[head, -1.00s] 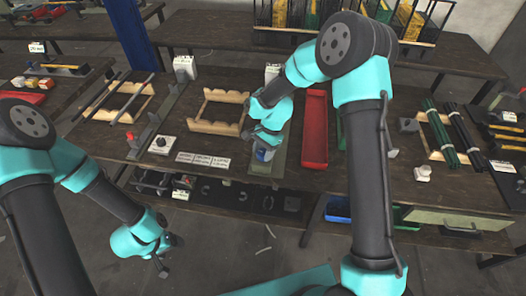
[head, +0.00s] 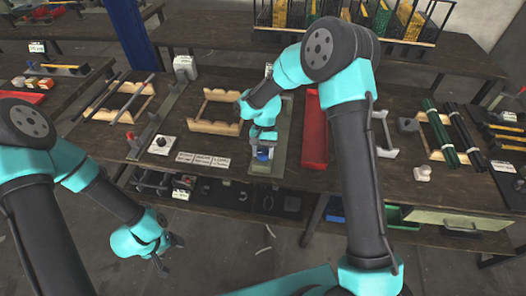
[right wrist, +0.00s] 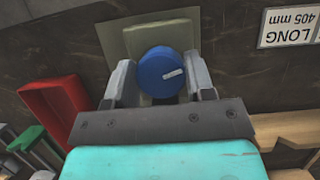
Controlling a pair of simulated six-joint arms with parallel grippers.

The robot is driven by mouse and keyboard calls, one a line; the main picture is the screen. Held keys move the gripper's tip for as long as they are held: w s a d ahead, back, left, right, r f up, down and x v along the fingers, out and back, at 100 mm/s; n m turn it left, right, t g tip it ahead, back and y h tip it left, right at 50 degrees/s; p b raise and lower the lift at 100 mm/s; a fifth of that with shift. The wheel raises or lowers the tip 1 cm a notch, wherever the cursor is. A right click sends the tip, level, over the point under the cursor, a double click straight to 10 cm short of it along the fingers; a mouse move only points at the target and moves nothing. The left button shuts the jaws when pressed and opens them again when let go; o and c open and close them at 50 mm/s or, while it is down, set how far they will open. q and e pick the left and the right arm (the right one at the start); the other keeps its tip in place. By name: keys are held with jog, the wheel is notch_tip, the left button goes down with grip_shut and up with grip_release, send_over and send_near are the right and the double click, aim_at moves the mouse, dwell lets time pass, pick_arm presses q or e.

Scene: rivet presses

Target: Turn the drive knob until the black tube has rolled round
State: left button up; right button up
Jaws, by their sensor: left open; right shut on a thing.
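The drive knob is round and blue with a pale pointer bar; it sits between my right gripper's fingers in the right wrist view (right wrist: 162,72) and shows small under the gripper in the head view (head: 263,154). My right gripper (right wrist: 157,78) is shut on it, one finger on each side. The knob stands on a grey-green plate (head: 281,166), partly covered by my right arm. My left gripper (head: 161,266) is open and empty, low in front of the bench. Dark tubes lie on a wooden rack (head: 440,155) at the right; I cannot make out a black tube on the knob's fixture.
A red tray (head: 314,140) lies just right of the plate. An empty wooden rack (head: 213,127) stands left of it, with white label cards (head: 203,160) in front. A small box with a black dial (head: 161,144) is further left. Open floor lies before the bench.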

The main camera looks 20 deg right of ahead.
jog(key=n+h, duration=0.2)
jog(key=n, duration=0.2)
jog(key=shift+w+n, duration=0.1)
jog(key=shift+n, duration=0.3)
jog(key=o, duration=0.9)
jog(key=v, duration=1.7)
jog(key=shift+w, duration=0.4)
